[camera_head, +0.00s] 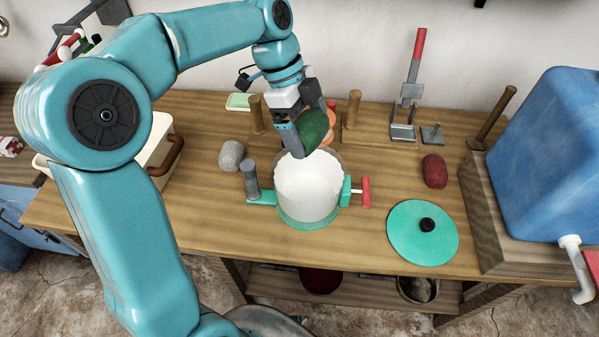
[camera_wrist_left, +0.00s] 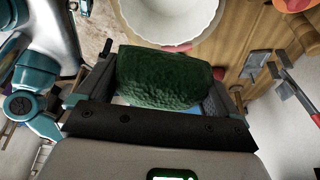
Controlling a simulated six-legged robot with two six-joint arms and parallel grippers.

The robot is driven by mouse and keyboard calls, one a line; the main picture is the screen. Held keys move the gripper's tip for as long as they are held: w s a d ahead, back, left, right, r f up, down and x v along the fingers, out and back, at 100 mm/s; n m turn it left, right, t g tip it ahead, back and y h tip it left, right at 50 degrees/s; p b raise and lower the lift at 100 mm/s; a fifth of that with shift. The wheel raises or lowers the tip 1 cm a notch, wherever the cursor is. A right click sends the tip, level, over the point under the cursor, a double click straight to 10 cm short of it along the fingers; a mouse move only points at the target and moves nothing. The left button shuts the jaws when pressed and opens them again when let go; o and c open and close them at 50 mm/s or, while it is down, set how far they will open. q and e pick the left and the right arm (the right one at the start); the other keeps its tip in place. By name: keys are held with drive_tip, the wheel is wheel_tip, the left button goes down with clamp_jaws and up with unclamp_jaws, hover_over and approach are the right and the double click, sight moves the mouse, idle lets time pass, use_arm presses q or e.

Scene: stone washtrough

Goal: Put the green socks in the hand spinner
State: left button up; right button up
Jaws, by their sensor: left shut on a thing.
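A dark green bundle, the green socks (camera_head: 313,129), is held between the fingers of my left gripper (camera_head: 303,132). The bundle also fills the middle of the left wrist view (camera_wrist_left: 165,78), with a finger on each side. The hand spinner (camera_head: 308,190) is a white tub on a green base, with a red side handle and a grey post. It is open at the top. My gripper and the socks are above its back rim in the head view. In the left wrist view the white tub (camera_wrist_left: 170,20) shows beyond the socks. My right gripper is not in view.
A round green lid (camera_head: 422,232) with a black knob lies right of the spinner. A grey bundle (camera_head: 232,155) lies left and a dark red bundle (camera_head: 435,171) right. Wooden posts (camera_head: 353,108) stand behind. A blue tank (camera_head: 548,155) stands at the right.

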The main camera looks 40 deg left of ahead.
use_arm(q)
hover_over(313, 199)
drive_tip(key=a, duration=0.1)
wheel_tip(313, 199, down, 15)
drive_tip(key=shift+a+r, duration=0.15)
wheel_tip(313, 199, down, 5)
drive_tip(key=shift+a+f, duration=0.1)
drive_tip(key=shift+s, duration=0.1)
